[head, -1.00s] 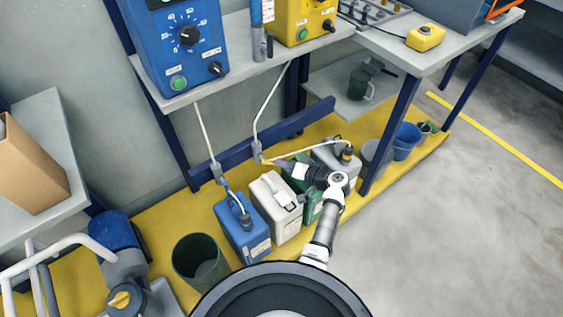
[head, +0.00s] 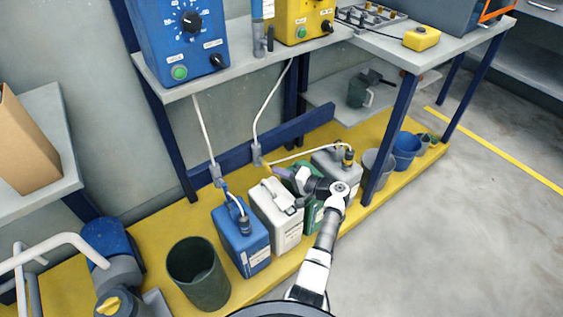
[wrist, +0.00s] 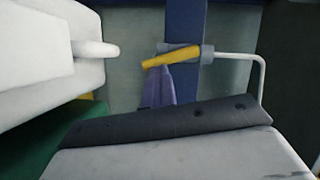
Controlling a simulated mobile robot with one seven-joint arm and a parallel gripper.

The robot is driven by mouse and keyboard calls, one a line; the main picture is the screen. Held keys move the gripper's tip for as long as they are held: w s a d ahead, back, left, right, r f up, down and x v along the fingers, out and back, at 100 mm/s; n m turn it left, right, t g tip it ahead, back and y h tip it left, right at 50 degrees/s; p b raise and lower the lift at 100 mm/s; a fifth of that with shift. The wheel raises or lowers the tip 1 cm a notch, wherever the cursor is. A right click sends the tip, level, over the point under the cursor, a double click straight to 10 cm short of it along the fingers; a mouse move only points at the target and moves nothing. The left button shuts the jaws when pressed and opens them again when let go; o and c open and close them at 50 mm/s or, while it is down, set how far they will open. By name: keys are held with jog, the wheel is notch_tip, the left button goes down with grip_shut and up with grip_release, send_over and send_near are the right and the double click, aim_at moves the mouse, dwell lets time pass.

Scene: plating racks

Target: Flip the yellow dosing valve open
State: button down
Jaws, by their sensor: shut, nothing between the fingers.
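The yellow dosing valve's lever (wrist: 172,57) shows in the wrist view, sticking out leftward and slightly down from a grey valve body (wrist: 207,51) on a white pipe. In the head view the grey valve body (head: 257,155) hangs at the end of a white hose, above the jerrycans. My gripper (wrist: 158,72), with purple fingers, is shut and empty. Its tips are right at the lever in the wrist view; whether they touch it I cannot tell. In the head view my gripper (head: 275,169) is just right of the valve, and the lever is hard to make out there.
Below stand a blue jerrycan (head: 241,240), a white jerrycan (head: 277,215), a green jerrycan (head: 313,216) and a grey jerrycan (head: 334,165) on the yellow platform (head: 150,225). A blue table leg (head: 389,140) stands right of my arm. Open floor lies at right.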

jog(key=shift+s+a+f+m+y, duration=0.2)
jog(key=shift+a+f+m+y, duration=0.2)
jog(key=shift+m, duration=0.5)
jog(key=shift+a, duration=0.1)
